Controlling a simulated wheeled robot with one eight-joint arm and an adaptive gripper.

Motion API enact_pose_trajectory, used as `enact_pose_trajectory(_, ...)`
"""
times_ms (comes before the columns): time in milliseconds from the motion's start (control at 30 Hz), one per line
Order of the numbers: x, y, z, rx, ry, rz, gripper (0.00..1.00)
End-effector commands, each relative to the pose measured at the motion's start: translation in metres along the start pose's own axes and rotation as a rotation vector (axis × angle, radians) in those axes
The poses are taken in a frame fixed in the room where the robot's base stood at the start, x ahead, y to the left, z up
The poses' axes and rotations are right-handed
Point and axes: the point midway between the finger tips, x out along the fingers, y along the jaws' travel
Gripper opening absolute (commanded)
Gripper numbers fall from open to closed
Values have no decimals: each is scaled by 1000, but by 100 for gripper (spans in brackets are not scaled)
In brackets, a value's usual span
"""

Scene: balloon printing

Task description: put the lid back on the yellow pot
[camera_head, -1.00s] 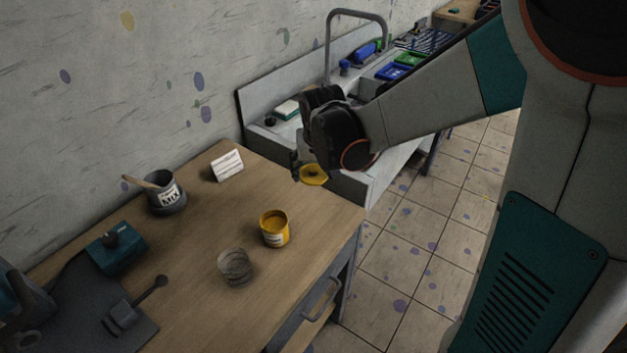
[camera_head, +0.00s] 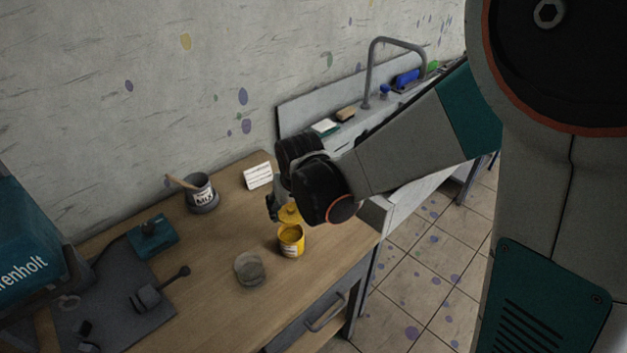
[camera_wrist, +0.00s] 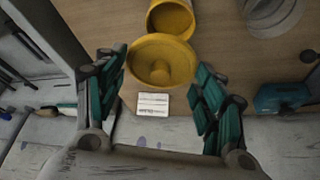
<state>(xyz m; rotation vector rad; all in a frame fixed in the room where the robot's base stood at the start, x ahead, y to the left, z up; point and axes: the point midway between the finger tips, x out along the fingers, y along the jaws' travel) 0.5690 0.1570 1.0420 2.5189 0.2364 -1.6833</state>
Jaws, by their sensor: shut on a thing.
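The yellow pot (camera_head: 291,242) stands upright and open on the wooden table, with yellow contents showing. In the wrist view the pot (camera_wrist: 171,18) is at the top edge, partly cut off. My gripper (camera_head: 278,208) is shut on the yellow lid (camera_head: 290,214). The lid is just above and behind the pot in the head view. In the wrist view the lid (camera_wrist: 150,46) lies between the fingers, knob towards the camera, and overlaps the pot's near rim. I cannot tell if lid and pot touch.
A dark pot with a brush (camera_head: 201,194), a white card (camera_head: 258,176) and a teal block (camera_head: 153,236) are farther left and back. A sink (camera_head: 340,120) is behind the table.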

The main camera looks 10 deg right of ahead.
Motion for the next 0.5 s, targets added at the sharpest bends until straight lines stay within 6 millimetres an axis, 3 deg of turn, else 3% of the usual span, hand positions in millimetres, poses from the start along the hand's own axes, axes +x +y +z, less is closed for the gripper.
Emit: enact_pose_trajectory(500, 27, -6, 12, -13, 0, -5, 55)
